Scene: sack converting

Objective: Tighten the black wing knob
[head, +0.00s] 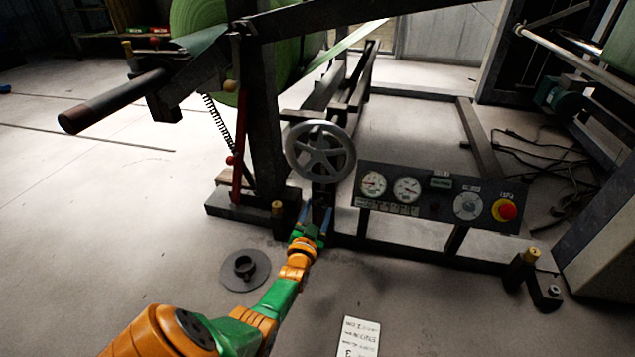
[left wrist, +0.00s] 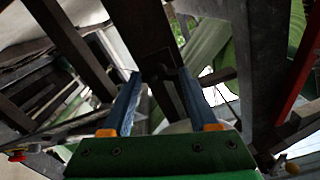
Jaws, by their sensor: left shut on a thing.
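My left gripper (head: 316,211) reaches in from the bottom of the head view to the machine frame, just below the grey handwheel (head: 320,151). Its two blue fingers stand apart, with a small dark part between their tips. In the left wrist view the fingertips (left wrist: 160,76) close on this dark part, the black wing knob (left wrist: 161,73), against a dark frame member. The knob's shape and angle are hard to make out against the dark metal. My right gripper is in neither view.
A gauge panel (head: 437,197) with a red stop button (head: 507,210) stands right of the gripper. A red lever (head: 238,160) and a dark post (head: 265,130) stand to the left. A dark flanged disc (head: 245,270) lies on the floor.

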